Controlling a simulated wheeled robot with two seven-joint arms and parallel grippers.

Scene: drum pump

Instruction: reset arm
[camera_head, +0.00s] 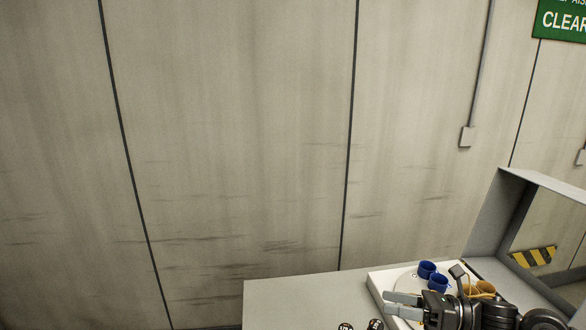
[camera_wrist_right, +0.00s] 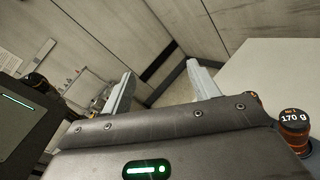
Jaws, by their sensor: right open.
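My right gripper (camera_head: 388,304) is at the lower right of the head view, its pale fingers apart and pointing left over the white base on the grey table. In the right wrist view, the two fingers (camera_wrist_right: 160,70) are spread with nothing between them. Two blue cups (camera_head: 427,269) stand on the white base just behind the gripper. An orange-yellow item (camera_head: 482,288) is partly hidden behind my right arm. My left gripper does not show in the head view.
The grey table (camera_head: 290,295) is bare at its left. Dark round tops (camera_head: 375,324) show at its front edge. A grey open frame (camera_head: 500,210) stands at right, before the panelled wall.

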